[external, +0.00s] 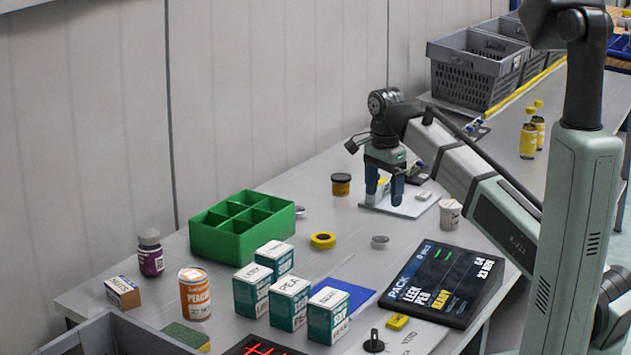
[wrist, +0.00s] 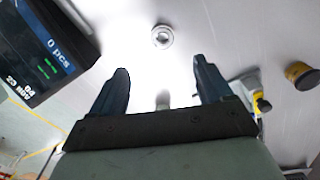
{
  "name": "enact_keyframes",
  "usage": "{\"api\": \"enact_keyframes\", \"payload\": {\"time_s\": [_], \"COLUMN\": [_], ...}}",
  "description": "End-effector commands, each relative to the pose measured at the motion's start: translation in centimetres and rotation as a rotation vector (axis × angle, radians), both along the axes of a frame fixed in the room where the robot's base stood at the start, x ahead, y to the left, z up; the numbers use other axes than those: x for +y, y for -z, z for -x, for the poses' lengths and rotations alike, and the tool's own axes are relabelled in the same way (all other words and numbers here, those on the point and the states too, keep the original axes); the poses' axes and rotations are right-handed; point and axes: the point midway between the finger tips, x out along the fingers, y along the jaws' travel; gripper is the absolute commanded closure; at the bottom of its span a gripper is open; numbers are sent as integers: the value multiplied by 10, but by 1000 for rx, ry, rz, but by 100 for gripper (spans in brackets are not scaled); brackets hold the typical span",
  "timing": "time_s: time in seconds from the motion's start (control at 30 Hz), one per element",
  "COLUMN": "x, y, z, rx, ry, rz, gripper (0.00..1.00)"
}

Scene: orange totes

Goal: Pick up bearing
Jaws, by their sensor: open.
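A small round metal ring, which looks like the bearing (wrist: 162,36), lies flat on the table ahead of my fingertips in the wrist view. A small pale object (wrist: 163,101) shows between the fingers, too blurred to name.
A black display unit (external: 445,283) stands to the near right, and a white cup (external: 450,213) behind it. A dark-lidded yellow jar (external: 341,184) is left of my gripper. A yellow tape roll (external: 323,240), a green divided bin (external: 240,225) and several cartons stand further left.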

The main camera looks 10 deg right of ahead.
Motion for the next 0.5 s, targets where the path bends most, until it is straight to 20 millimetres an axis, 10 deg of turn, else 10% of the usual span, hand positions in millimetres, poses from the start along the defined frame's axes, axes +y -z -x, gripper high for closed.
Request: {"api": "enact_keyframes", "payload": {"time_s": [0.5], "x": [0], "y": [63], "z": [0], "rx": [0], "ry": [1], "rz": [1], "gripper": [21]}}
